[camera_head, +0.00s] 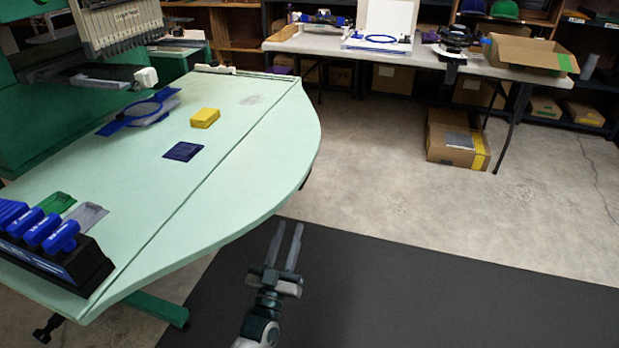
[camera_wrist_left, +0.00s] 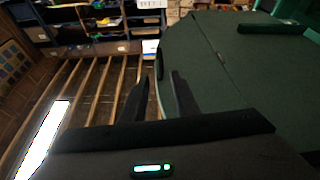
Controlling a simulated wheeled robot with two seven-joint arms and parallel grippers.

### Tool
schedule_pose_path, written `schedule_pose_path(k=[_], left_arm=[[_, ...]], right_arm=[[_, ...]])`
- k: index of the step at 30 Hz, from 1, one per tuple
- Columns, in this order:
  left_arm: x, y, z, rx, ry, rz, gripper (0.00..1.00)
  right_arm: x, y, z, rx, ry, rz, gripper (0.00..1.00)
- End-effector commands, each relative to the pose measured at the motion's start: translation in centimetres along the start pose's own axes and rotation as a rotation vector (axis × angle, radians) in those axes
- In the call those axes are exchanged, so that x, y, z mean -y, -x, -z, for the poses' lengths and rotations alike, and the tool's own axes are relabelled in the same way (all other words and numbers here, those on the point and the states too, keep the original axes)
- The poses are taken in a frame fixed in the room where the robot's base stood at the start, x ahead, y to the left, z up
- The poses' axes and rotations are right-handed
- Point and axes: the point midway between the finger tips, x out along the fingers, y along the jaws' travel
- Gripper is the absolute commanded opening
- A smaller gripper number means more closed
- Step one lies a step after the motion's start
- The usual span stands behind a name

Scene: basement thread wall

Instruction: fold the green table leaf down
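The green table leaf (camera_head: 268,155) is the pale green, curved outer part of the table, beyond a straight seam. It is up, level with the rest of the tabletop (camera_head: 150,185). My left gripper (camera_head: 286,238) is outside the leaf's curved edge, apart from it, with two fingers spread and nothing between them. In the left wrist view, my left gripper (camera_wrist_left: 160,88) also shows open beside a dark green underside (camera_wrist_left: 215,85). A small dark part (camera_wrist_left: 160,62) sits at its edge; I cannot tell what it is. My right gripper is not in view.
A black rack with blue-handled tools (camera_head: 50,245) stands at the table's near left, close to the seam. A yellow block (camera_head: 205,118) and a dark blue square (camera_head: 183,151) lie on the fixed top. Bare floor and a dark mat (camera_head: 400,290) lie to the right.

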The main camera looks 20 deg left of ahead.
Motion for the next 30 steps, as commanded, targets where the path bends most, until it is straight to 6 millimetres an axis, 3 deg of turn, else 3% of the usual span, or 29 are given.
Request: schedule_pose_path(k=[7, 13, 30], left_arm=[[0.0, -0.6, 0.0, 0.0, 0.0, 0.0, 0.28], [0.0, -2.6, 0.0, -0.001, 0.001, 0.0, 0.28], [0.0, -12.5, -0.1, -0.001, 0.0, 0.0, 0.28]], right_arm=[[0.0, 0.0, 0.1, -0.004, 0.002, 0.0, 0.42], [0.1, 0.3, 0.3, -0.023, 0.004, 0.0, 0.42], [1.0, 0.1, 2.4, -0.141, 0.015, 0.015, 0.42]])
